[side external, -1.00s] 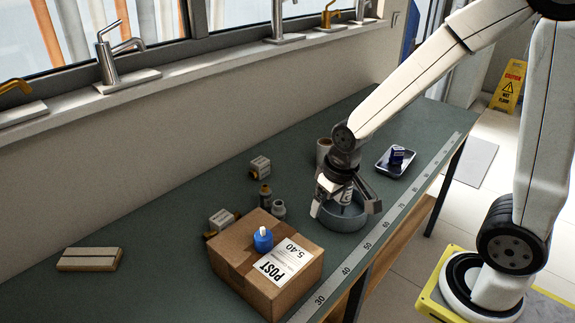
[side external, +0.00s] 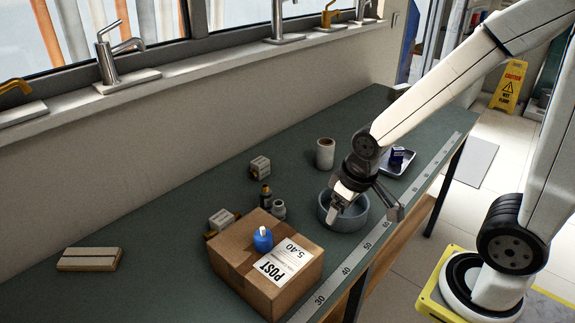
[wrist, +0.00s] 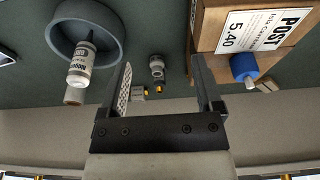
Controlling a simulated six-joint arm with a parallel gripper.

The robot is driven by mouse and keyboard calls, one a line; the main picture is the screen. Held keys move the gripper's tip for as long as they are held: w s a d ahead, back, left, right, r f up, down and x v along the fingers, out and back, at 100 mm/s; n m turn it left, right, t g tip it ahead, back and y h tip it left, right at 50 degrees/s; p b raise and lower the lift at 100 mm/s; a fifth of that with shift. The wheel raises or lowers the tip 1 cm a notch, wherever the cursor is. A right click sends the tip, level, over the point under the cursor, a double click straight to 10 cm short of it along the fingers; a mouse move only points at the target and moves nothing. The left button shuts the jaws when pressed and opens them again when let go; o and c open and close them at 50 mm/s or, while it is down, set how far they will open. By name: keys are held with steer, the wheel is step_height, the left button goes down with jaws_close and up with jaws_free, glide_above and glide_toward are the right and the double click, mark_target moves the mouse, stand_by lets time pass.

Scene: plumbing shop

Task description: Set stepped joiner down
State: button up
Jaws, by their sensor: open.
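The stepped joiner appears to be the small grey stepped fitting (side external: 278,209), standing on the green bench beside a small dark bottle and behind the parcel. It also shows in the wrist view (wrist: 156,67), beyond the space between my fingers. My gripper (side external: 368,206) is open and tilted over the grey round bowl (side external: 358,222), to the right of the fitting. In the wrist view my gripper (wrist: 166,82) has nothing between its fingers. A white labelled bottle (wrist: 81,66) stands in the bowl; in the side view my gripper largely hides it.
The cardboard parcel (side external: 240,269) carries a blue capped item (side external: 263,240). Small boxes (side external: 221,219) (side external: 260,167), a white roll (side external: 325,154) and a tray (side external: 383,163) with a dark blue box stand around. The bench's left middle is mostly clear.

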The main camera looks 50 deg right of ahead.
steer(key=w+v, duration=0.1)
steer(key=v, duration=0.3)
steer(key=m+t+y, duration=0.5)
steer(key=m+t, duration=0.5)
steer(key=m, duration=2.2)
glide_above(279, 210)
steer(key=s+d, duration=0.2)
step_height(279, 210, down, 9)
steer(key=shift+w+f, duration=0.2)
steer(key=shift+w, duration=0.1)
steer(key=shift+f, duration=0.15)
steer(key=shift+f, duration=1.75)
